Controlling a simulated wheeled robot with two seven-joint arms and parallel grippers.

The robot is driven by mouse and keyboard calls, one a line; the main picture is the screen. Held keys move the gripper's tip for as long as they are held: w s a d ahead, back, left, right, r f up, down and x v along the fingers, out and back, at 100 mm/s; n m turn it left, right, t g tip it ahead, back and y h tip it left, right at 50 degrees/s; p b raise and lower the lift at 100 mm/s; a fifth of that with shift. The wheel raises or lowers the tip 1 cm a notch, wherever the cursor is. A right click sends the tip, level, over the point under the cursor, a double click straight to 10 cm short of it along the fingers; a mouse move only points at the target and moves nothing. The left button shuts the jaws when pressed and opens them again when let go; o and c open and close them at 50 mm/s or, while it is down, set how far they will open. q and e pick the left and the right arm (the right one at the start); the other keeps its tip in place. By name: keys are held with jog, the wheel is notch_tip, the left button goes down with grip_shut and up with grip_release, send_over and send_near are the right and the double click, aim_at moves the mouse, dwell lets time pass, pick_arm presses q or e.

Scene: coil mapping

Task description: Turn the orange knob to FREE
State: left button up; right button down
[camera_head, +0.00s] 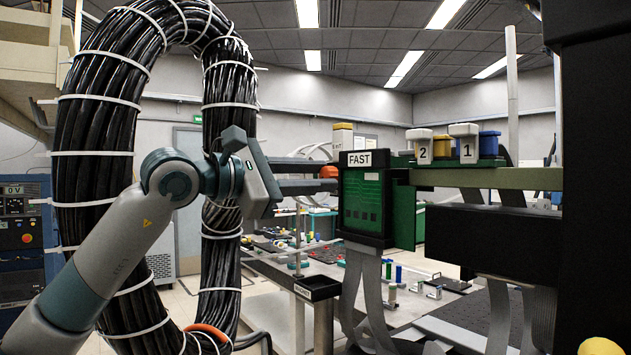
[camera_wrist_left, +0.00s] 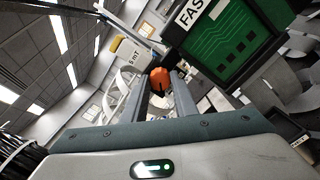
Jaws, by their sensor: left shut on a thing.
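The orange knob (camera_head: 329,171) is at the left edge of a dark-framed green panel (camera_head: 364,198) with a white FAST label (camera_head: 360,158). My left gripper (camera_head: 322,178) reaches in from the left. In the left wrist view its two long grey fingers (camera_wrist_left: 162,88) run up to the knob (camera_wrist_left: 159,79) and are shut on it, with fingertips partly hidden behind the knob. The FAST panel (camera_wrist_left: 228,48) is just right of the fingers there. No FREE mark is legible, and the knob's pointer cannot be made out. My right gripper is not in view.
Blocks marked 2 (camera_head: 422,150) and 1 (camera_head: 466,148) stand on a ledge (camera_head: 530,178) right of the panel. A thick black cable bundle (camera_head: 105,130) loops behind my left arm. A table with small parts (camera_head: 395,308) lies below. A yellow-and-white block (camera_head: 342,138) is behind the knob.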

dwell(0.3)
pick_arm(q)
jog(key=o, duration=0.8)
jog(key=shift+c, duration=0.2)
